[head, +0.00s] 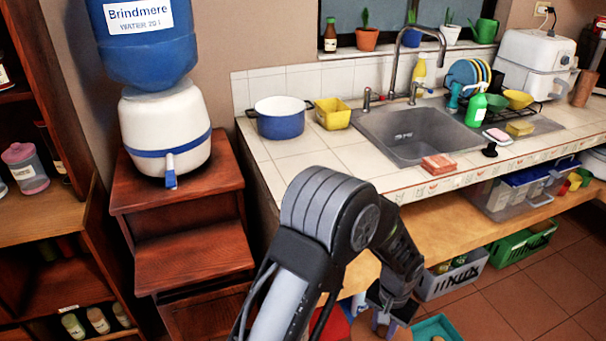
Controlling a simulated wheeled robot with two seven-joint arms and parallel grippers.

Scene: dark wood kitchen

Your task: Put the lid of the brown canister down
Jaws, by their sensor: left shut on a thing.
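My left arm reaches in from the bottom centre, and its dark left gripper (388,305) points down in front of the counter, low over the floor area. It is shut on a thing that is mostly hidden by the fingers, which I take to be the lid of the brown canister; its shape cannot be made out. A small brown surface (402,334) shows just under the gripper at the bottom edge; I cannot tell whether it is the canister. My right gripper is not in view.
The tiled counter (330,160) holds a blue pot (280,122), a yellow container (332,114) and the sink (410,135). A low wooden shelf (440,235) runs below. A teal tray (437,328) is at the bottom. Wooden steps (190,255) with a water dispenser stand left.

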